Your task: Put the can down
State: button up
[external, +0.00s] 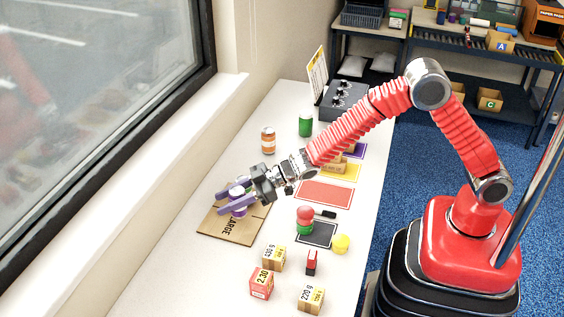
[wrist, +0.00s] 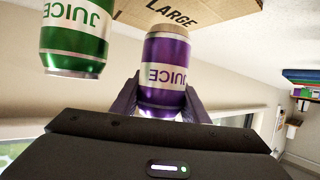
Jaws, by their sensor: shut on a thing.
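My gripper (external: 226,203) is shut on a purple juice can (external: 238,198), at the far left of the table. In the wrist view the can (wrist: 165,75) stands between the two purple fingers (wrist: 160,95), its JUICE label upside down in the picture. A flat brown cardboard piece marked LARGE (external: 228,227) lies below the can in the external view and shows at the top of the wrist view (wrist: 185,12). I cannot tell whether the can touches the cardboard.
A green juice can (wrist: 75,35) shows in the wrist view. Red (external: 325,194) and yellow mats lie right of the gripper.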

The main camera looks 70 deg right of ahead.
jog(key=shift+f, duration=1.75)
jog(key=shift+f, duration=0.1)
jog(key=o, duration=1)
jog(key=v, duration=1.2)
